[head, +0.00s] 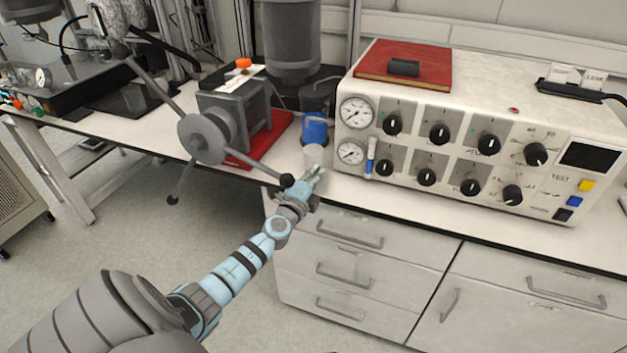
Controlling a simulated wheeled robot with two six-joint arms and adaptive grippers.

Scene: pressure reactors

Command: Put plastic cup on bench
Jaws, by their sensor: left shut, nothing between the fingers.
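A small pale, translucent plastic cup (313,155) appears to stand on the white bench (160,132), left of the control box and in front of a blue object. My left gripper (316,176) is at the bench's front edge, just in front of the cup in the picture. Its fingers look close together and hold nothing. The fingertips partly cover the cup's lower part, and I cannot tell if they touch it. My right gripper is out of view.
A control box (480,130) with dials and knobs fills the right of the bench. A grey device with a handwheel (203,139) stands on a red plate (262,145) at left, its spoke ending near my gripper. Drawers (350,270) are below.

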